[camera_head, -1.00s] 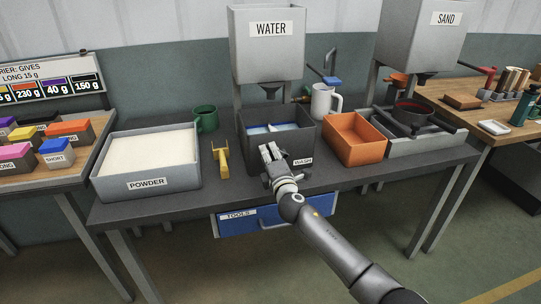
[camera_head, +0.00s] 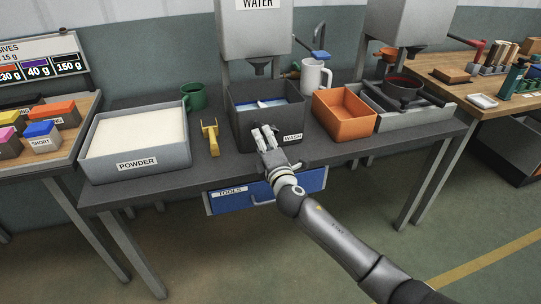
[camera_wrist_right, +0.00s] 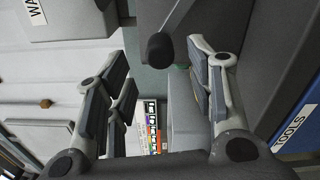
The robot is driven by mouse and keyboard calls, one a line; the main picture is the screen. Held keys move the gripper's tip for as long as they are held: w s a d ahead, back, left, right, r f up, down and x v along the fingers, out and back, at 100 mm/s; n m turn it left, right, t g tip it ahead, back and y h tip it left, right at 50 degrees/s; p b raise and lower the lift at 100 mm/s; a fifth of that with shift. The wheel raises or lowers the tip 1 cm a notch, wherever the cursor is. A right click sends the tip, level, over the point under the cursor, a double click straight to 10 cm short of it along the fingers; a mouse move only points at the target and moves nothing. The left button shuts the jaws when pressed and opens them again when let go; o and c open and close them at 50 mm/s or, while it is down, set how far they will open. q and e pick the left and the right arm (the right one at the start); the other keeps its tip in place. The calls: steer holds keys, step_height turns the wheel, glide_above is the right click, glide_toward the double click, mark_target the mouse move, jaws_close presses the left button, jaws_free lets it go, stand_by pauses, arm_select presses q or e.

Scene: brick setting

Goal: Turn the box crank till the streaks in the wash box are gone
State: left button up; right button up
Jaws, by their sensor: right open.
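The dark grey wash box (camera_head: 241,124) stands on the bench under the water hopper. Blue and white streaks (camera_head: 267,102) show inside it. My right gripper (camera_head: 265,134) is at the box's front wall, left of the WASH label, with its fingers apart. In the right wrist view, a black knob (camera_wrist_right: 160,49) on a thin rod, which looks like the box crank's handle, appears between the open fingers (camera_wrist_right: 160,78). I cannot tell whether they touch it. The crank is hidden behind the gripper in the head view. My left gripper is not in view.
A yellow-handled tool (camera_head: 210,139) and the powder tray (camera_head: 98,158) lie left of the box. A green mug (camera_head: 193,96) is behind them. An orange bin (camera_head: 346,130) and a white jug (camera_head: 316,77) stand to the right. A blue tools drawer (camera_head: 229,200) is below.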

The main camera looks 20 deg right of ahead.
steer(key=s, duration=0.6)
steer(key=shift+s, duration=0.15)
steer(key=shift+d, duration=0.1)
